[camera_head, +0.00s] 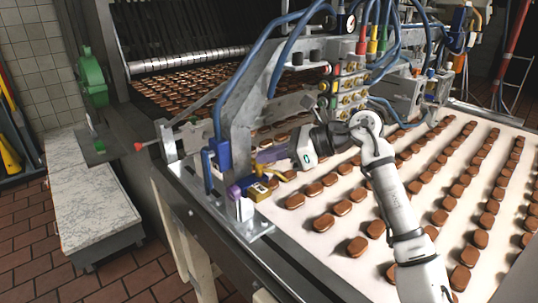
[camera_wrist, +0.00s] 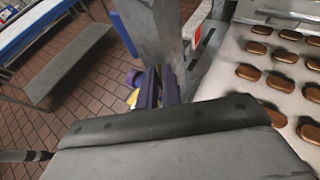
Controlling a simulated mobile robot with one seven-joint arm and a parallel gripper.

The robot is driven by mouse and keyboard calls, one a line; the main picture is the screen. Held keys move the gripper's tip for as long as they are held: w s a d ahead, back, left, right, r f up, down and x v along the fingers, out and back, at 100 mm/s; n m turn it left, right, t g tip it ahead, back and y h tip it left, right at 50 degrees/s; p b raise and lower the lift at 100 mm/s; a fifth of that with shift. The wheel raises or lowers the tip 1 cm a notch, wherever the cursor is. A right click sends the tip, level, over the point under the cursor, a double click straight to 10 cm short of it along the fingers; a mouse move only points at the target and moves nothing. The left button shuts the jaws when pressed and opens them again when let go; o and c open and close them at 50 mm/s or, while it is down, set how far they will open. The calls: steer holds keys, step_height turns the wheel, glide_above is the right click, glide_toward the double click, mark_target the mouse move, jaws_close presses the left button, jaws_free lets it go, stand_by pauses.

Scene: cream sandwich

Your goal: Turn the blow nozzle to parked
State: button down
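A small yellow fitting (camera_head: 260,189) with a purple part (camera_head: 234,192) beside it sits low at the near end of the metal frame over the belt. It is likely the blow nozzle, but its setting cannot be read. In the wrist view a purple knob (camera_wrist: 133,78) and a bit of yellow show just left of the fingers. My gripper (camera_head: 262,158) reaches left from the white and black wrist, close above and behind the yellow fitting. In the wrist view its dark purple fingers (camera_wrist: 160,86) stand close together; whether anything is between them is unclear.
Rows of chocolate-coated biscuits (camera_head: 345,208) lie on the white belt (camera_head: 300,240) under and right of my arm. Blue hoses (camera_head: 255,62) and valves (camera_head: 350,85) crowd the frame above my wrist. A grey-topped bench (camera_head: 90,205) stands left on the brick-tiled floor.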

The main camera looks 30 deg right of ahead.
steer(key=c, duration=1.4)
jaws_free()
steer(key=shift+d, duration=0.3)
steer(key=shift+c, duration=0.2)
steer(key=shift+a, duration=0.1)
steer(key=shift+s+d+r+b, duration=0.1)
steer(key=shift+s+d+b, duration=0.2)
steer(key=shift+d, duration=0.05)
steer(key=b+v, duration=0.3)
steer(key=v, duration=1)
